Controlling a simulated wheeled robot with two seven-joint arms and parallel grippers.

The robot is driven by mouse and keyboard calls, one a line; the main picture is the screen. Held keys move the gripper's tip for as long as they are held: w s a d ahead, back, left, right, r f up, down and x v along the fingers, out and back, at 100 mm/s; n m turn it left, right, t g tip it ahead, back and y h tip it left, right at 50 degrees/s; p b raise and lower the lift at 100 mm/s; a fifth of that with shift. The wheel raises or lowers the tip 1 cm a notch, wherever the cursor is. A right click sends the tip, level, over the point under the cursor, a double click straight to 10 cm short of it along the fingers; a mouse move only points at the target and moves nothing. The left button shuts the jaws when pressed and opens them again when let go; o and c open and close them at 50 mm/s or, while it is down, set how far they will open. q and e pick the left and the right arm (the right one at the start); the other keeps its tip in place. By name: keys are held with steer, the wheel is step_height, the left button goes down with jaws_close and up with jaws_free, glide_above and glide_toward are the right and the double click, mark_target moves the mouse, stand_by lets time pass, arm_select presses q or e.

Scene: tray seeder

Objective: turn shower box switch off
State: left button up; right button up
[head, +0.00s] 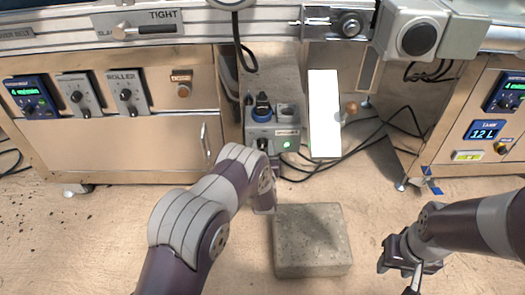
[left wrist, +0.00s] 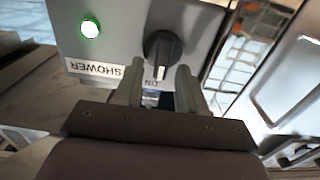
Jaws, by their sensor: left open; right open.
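The grey shower box (head: 273,128) stands below the machine in the head view, with its green light (head: 287,144) lit. In the left wrist view its SHOWER label (left wrist: 95,68) appears upside down beside the lit green light (left wrist: 90,28). The black switch knob (left wrist: 160,50) has a white pointer line directed at the ON mark (left wrist: 152,82). My left gripper (left wrist: 158,82) is open, with its two fingers on either side of the knob's near end; contact cannot be told. My arm partly hides the box in the head view. My right gripper (head: 408,278) is open and empty at lower right.
A concrete block (head: 312,240) lies on the floor right of my left arm. A bright white panel (head: 324,113) stands right of the box. Black cables (head: 350,152) run across the floor.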

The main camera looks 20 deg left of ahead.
arm_select(q)
jaws_close()
steer(key=shift+n, duration=0.3)
steer(key=n, duration=0.2)
steer(key=n+p, duration=0.1)
steer(key=n, duration=0.1)
steer(key=shift+s+a+f+n, duration=0.1)
steer(key=shift+s+a+n, duration=0.05)
steer(key=shift+a+n, duration=0.2)
steer(key=n, duration=0.2)
steer(key=n+p, duration=0.1)
steer(key=shift+a+f+n, duration=0.15)
steer(key=shift+a+n, duration=0.1)
steer(key=shift+s+a+f+n, duration=0.1)
steer(key=shift+f+n, duration=0.05)
steer(key=shift+n, duration=0.6)
steer(key=shift+f+n, duration=0.1)
steer(key=shift+n, duration=0.65)
